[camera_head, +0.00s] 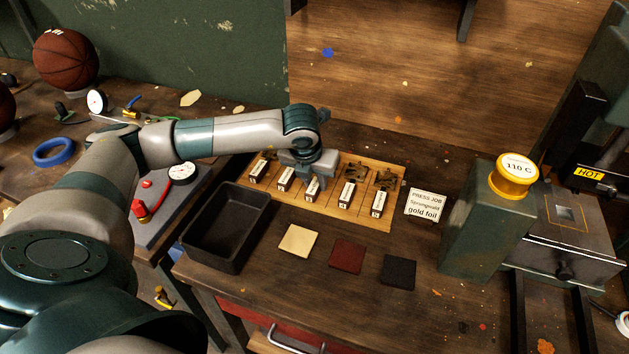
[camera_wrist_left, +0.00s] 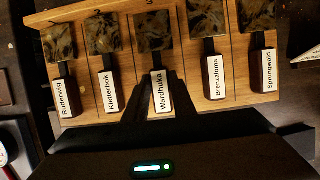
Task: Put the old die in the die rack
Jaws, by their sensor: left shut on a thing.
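The die rack (camera_head: 330,212) is a light wooden board with marked slots. It also fills the upper part of the left wrist view (camera_wrist_left: 186,75). Several dies stand on it, each a dark patterned plate with a labelled handle. My left gripper (camera_head: 313,178) is shut on the handle of the die labelled Wardhuka (camera_wrist_left: 161,92), the middle one, at the slot marked 3. That die is in line with its neighbours, Kletterbok (camera_wrist_left: 109,92) and Brenzaloma (camera_wrist_left: 215,78). In the head view, my gripper hides its plate. I cannot tell whether it touches the board. My right gripper is not in view.
A black tray (camera_head: 187,238) stands left of the rack. Cream (camera_head: 299,240), red (camera_head: 347,256) and black (camera_head: 398,272) squares lie in front. A card reading Sprungwald, gold foil (camera_head: 425,205) lies right, beside the green press (camera_head: 485,235) marked HOT.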

